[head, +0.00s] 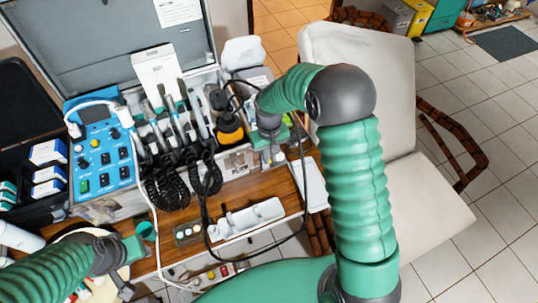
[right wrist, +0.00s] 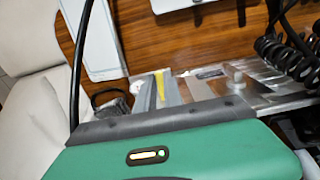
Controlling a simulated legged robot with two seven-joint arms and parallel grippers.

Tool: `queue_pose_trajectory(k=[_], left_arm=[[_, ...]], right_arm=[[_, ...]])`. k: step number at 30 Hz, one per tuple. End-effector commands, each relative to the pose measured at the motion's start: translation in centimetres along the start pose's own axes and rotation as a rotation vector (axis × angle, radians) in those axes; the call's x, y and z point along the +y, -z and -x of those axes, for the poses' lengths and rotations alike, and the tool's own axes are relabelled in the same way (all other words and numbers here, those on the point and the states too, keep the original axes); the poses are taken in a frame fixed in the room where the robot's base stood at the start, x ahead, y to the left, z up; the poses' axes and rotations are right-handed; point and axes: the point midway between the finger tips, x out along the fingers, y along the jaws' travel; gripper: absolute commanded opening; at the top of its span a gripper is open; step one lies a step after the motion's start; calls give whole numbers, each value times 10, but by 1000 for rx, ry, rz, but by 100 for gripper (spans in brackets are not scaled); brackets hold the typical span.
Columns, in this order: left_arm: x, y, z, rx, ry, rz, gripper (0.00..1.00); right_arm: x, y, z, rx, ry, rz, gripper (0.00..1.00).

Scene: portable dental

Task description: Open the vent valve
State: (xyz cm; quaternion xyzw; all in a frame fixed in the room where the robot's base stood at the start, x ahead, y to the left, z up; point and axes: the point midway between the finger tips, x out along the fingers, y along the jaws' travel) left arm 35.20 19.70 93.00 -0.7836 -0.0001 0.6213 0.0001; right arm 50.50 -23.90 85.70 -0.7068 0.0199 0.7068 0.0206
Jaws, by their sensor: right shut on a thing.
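My right gripper (head: 273,153) reaches down at the right end of the dental unit (head: 240,160). In the right wrist view, its fingers (right wrist: 162,92) are close together with a small yellow piece (right wrist: 161,84) between or just beyond them. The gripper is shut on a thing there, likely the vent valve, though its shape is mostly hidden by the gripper. My left gripper (head: 124,288) is at the lower left, over the front of the wooden table, and its fingers are too unclear to read.
A blue control box (head: 100,150) and several handpieces with coiled black hoses (head: 168,185) stand to the left. A black cable (head: 303,190) loops near my right gripper. A white tray (head: 245,220) lies on the wooden table (head: 285,195). A pale chair (head: 365,80) stands at right.

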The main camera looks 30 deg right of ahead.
Motion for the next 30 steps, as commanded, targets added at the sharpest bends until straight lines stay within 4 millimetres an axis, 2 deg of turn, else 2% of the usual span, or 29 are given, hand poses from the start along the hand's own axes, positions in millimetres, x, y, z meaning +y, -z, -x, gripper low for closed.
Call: queue_pose_trajectory(k=[14,20,30], left_arm=[[0,2,6,0,0,0,36],[0,4,18,0,0,0,36],[0,10,42,0,0,0,36]], right_arm=[[3,0,1,-3,0,56,0],[7,0,2,-4,0,175,0],[19,4,3,-4,1,484,0]])
